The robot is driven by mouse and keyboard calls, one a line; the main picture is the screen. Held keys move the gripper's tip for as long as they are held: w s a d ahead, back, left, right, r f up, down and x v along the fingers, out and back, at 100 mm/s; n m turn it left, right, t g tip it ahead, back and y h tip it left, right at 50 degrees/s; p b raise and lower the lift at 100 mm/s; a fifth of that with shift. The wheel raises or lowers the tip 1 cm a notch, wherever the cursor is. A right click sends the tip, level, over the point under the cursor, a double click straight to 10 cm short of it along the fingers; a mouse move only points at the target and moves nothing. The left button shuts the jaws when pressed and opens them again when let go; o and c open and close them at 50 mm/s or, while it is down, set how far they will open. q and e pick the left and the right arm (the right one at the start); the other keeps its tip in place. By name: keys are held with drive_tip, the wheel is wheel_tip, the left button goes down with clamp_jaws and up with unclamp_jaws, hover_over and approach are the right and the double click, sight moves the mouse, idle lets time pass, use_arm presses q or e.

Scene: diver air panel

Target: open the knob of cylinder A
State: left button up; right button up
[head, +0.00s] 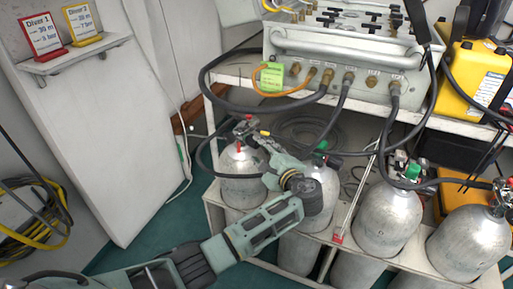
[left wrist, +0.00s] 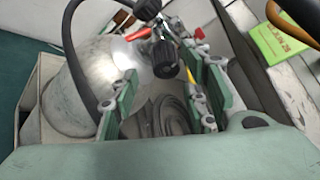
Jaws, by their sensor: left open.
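Several silver cylinders stand in a row in a white rack; I cannot read which is labelled A. My left gripper (head: 256,138) is at the valve of the leftmost cylinder (head: 241,181). In the left wrist view this cylinder (left wrist: 88,72) lies to the left, and its valve has a ribbed black knob (left wrist: 164,60) and a red part (left wrist: 139,34). My left gripper (left wrist: 160,75) is open, its fingers on either side of the black knob; I cannot tell whether they touch it. In the head view the gripper partly hides the valve. My right gripper is not in view.
A grey air panel (head: 345,70) with brass fittings stands on a white shelf above the cylinders. Black hoses (head: 222,102) hang around the valves. A green tag (head: 271,78) hangs at the panel's left. A yellow case (head: 478,80) stands at right.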

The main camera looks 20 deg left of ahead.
use_arm(q)
drive_tip(key=v, duration=0.7)
